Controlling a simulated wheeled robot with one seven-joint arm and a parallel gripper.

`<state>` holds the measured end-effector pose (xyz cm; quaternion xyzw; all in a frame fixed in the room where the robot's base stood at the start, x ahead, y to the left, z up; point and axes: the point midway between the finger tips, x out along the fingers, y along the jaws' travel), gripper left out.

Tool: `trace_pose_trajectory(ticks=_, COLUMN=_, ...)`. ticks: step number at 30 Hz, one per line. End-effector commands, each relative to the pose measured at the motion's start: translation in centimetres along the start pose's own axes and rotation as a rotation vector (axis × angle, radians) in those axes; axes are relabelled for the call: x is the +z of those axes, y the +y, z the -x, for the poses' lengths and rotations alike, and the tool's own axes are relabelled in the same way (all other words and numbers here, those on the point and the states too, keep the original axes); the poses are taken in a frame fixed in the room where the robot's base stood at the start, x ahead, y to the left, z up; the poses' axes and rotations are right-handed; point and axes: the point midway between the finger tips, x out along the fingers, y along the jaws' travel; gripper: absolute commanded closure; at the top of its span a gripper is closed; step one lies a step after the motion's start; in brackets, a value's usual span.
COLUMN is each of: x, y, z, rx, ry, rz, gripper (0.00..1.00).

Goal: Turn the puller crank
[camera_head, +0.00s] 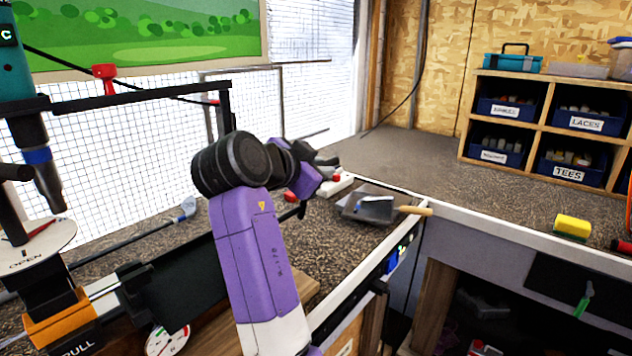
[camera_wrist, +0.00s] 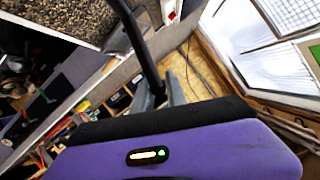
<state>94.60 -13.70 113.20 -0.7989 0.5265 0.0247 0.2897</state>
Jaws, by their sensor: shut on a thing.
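The puller, a black rail assembly with an orange block (camera_head: 58,318) and a "PULL" label, runs along the bench at the left of the head view. My purple arm crosses in front of its right end. A thin black bar (camera_head: 292,212) shows just right of my arm, partly hidden. In the wrist view, a black crank-like bar (camera_wrist: 137,42) runs down from the top to my gripper (camera_wrist: 163,95), whose grey fingers are shut on it. In the head view my gripper (camera_head: 325,164) is partly hidden by my wrist. The grip point itself is not clearly visible.
A grey dustpan-like tray (camera_head: 372,208) with a wooden handle (camera_head: 415,210) lies right of my gripper. A cubby shelf (camera_head: 540,125) and yellow sponge (camera_head: 573,226) stand farther right. The bench's back right is clear.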

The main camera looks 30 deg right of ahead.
Motion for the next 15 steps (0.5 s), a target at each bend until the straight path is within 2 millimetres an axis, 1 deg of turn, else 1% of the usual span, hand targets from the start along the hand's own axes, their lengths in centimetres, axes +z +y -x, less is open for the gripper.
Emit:
trace_pose_trajectory(ticks=1, x=0.7, y=0.7, z=-0.2, rx=-0.018, ry=0.001, rz=-0.044, gripper=1.0)
trace_pose_trajectory(ticks=5, x=0.7, y=1.5, z=-0.3, rx=-0.066, ry=0.002, rz=-0.159, gripper=1.0)
trace_pose_trajectory(ticks=15, x=1.1, y=4.3, z=-0.5, rx=-0.19, ry=0.002, rz=-0.458, gripper=1.0)
